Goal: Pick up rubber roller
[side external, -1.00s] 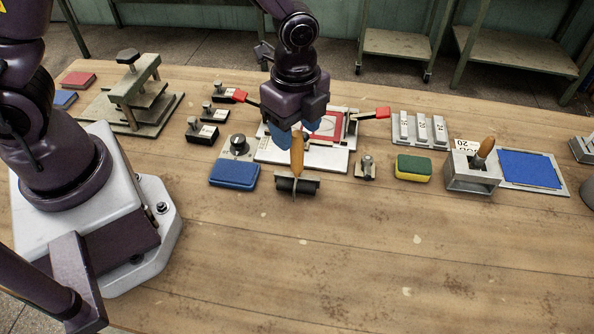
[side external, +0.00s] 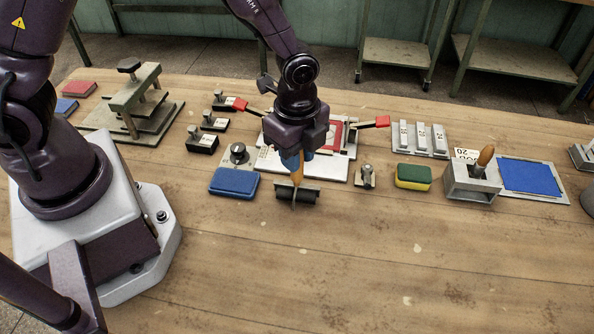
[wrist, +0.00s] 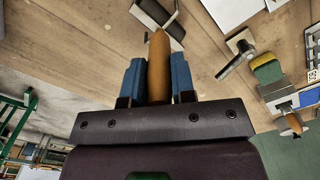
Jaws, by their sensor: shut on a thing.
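The rubber roller (side external: 308,195) has a dark cylinder, a metal frame and an orange-brown wooden handle. It is near the middle of the bench in the side view, handle up. My gripper (side external: 299,165) is above the cylinder with its blue fingers shut on the handle. In the wrist view the handle (wrist: 158,65) stands between the two blue fingers of my gripper (wrist: 158,78), and part of the roller head (wrist: 152,12) shows at the top edge. The fingers hide part of the handle. I cannot tell whether the cylinder touches the bench.
A blue pad (side external: 234,182) lies to the left. A small metal part (side external: 365,177) and a green-yellow sponge (side external: 413,176) are to the right. A plate with red-tipped levers (side external: 335,170) is behind. The front of the wooden bench (side external: 380,265) is clear.

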